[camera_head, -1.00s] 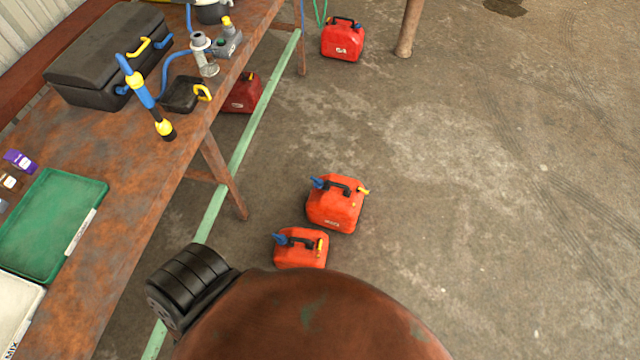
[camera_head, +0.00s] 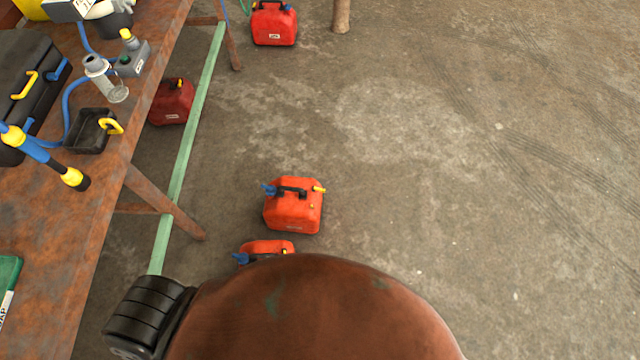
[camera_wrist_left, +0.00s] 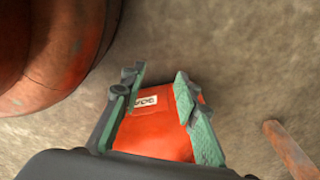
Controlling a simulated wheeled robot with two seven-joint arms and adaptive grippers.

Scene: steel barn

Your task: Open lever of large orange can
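The larger orange can (camera_head: 293,207) stands upright on the concrete floor in the head view. It has a black handle on top, a blue part (camera_head: 269,188) at its left and a yellow part (camera_head: 319,189) at its right. A second orange can (camera_head: 266,247) stands nearer, its lower part hidden. My left gripper (camera_wrist_left: 158,85) is open in the left wrist view. Its fingers lie on either side of an orange can (camera_wrist_left: 158,133) with a white label; I cannot tell which can, or whether they touch it. My right gripper is in neither view.
A rusty workbench (camera_head: 97,205) with a black case, tools and hose runs along the left. Its leg (camera_head: 165,203) and a green rail (camera_head: 181,165) lie left of the cans. Red cans (camera_head: 274,25) (camera_head: 172,103) stand farther back. The floor at right is clear.

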